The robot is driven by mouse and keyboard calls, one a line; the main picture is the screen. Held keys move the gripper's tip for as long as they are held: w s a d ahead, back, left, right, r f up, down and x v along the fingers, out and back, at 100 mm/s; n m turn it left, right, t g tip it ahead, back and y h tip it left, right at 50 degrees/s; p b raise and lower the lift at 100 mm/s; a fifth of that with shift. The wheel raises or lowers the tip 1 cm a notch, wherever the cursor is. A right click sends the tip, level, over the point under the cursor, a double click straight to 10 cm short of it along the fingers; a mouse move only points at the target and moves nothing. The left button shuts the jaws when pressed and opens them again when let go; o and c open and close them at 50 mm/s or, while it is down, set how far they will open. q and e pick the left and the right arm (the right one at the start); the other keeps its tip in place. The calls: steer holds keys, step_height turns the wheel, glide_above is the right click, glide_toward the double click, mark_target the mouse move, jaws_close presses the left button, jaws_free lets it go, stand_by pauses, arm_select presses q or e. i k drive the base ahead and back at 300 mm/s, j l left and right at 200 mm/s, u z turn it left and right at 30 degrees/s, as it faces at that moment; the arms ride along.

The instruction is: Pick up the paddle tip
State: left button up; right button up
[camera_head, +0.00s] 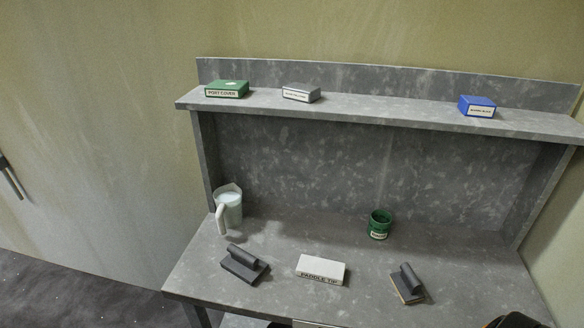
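The paddle tip is a white box (321,267) with "PADDLE TIP" printed on its front side. It lies flat on the grey bench (310,235), near the front edge and around the middle. Nothing touches it and its top and front are in full view. Neither of my grippers can be made out. A dark rounded part cut off at the bottom right edge may be part of my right arm.
A dark grey block with a handle (243,264) sits left of the box, another (407,284) to its right. A jug (229,207) and a green pot (379,225) stand behind. The shelf (380,108) holds green (227,89), grey (301,93) and blue (477,106) boxes.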

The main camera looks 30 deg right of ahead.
mark_target(324, 270)
steer(key=z, duration=1.3)
